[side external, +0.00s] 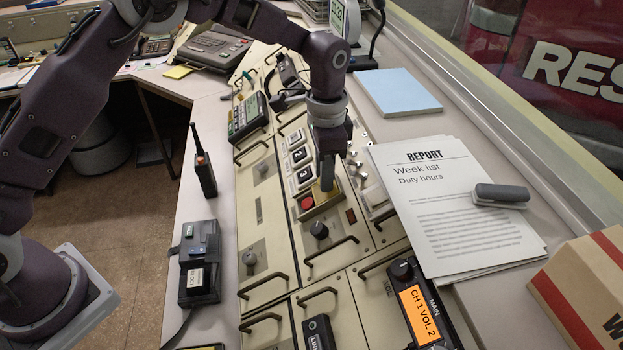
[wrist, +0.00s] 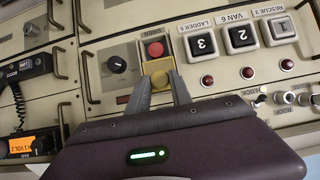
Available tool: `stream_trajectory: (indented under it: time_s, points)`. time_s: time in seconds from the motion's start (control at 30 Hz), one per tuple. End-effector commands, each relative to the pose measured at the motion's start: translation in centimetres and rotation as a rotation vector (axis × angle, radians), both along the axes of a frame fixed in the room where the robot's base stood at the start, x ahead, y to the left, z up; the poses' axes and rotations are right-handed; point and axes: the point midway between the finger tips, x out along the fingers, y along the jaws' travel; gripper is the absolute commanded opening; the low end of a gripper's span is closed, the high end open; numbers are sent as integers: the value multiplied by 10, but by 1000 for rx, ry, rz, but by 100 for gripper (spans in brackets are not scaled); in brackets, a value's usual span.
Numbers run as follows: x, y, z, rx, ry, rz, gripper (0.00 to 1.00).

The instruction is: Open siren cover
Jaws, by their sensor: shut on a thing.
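The siren control is a small beige housing with a red button (side external: 307,203) and a yellow part, which I take to be the siren cover (side external: 321,196). In the wrist view the red button (wrist: 154,49) shows uncovered, and the yellow cover (wrist: 158,68) lies beside it on my gripper's side. My gripper (side external: 327,183) points down at the housing. In the wrist view my gripper (wrist: 160,83) has its fingertips on either side of the yellow cover, shut on it. The fingers partly hide the cover, and its exact tilt cannot be told.
Numbered keys (side external: 299,156) stand in a row beside the siren housing. A black knob (side external: 319,230) and metal handles (side external: 332,248) are close by on the panel. Papers (side external: 440,215) and a blue pad (side external: 397,91) lie to the right.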

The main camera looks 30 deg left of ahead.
Motion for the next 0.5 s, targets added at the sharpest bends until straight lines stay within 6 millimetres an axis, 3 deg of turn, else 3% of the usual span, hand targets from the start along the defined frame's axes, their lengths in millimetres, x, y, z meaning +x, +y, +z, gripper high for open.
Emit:
stream_trajectory:
  time_s: [0.23, 0.27, 0.3, 0.37, 0.5]
  points:
    - [0, 0, 1, 1, 0, 1, 0]
    - [0, 0, 0, 1, 0, 1, 28]
    - [0, 0, 0, 1, 0, 1, 36]
    - [0, 0, 0, 1, 0, 1, 47]
    - [0, 0, 0, 1, 1, 1, 49]
